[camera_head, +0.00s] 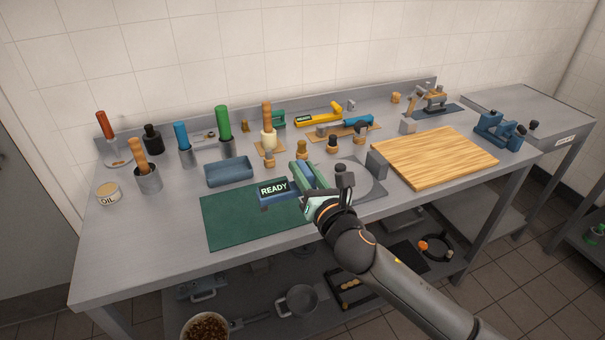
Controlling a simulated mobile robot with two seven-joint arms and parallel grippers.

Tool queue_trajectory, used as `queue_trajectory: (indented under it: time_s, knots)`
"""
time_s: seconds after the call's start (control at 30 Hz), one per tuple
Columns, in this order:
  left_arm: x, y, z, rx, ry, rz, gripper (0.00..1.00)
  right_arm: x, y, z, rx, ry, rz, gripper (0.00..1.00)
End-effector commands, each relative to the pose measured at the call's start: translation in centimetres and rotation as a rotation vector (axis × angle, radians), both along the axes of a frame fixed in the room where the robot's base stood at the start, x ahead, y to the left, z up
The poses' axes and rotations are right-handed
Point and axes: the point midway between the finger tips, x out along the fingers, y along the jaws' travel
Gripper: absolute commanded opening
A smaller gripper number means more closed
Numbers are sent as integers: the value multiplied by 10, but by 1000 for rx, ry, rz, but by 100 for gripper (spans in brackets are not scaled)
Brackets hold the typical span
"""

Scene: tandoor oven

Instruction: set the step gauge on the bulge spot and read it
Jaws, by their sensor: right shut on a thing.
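A blue gauge with a lit display reading "READY" (273,188) is at the front middle of the bench, over the right part of the green mat (235,220). My right gripper (312,200) is at its right end, shut on the gauge; the fingertips are partly hidden by the green body there. Whether the gauge touches the mat is hard to tell. A grey square plate with a round disc (372,187) lies just right of the gripper, partly covered by it and a dark knob. I cannot make out a bulge spot. My left gripper is out of view.
A wooden board (435,156) lies to the right. A blue tray (229,171), several upright handled tools and small wooden-based stamps stand behind the mat. A yellow tool (318,117) lies at the back. The bench's front left is clear.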

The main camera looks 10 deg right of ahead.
Motion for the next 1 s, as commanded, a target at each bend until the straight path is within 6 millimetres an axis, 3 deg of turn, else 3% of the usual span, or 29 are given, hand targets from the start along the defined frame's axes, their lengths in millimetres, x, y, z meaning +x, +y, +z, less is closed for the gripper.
queue_trajectory:
  time_s: [0.37,1.0]
  knots:
    - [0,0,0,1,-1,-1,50,0,0,3,1,-3,0,0]
    - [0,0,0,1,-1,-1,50,0,0,41,0,-2,-1,0]
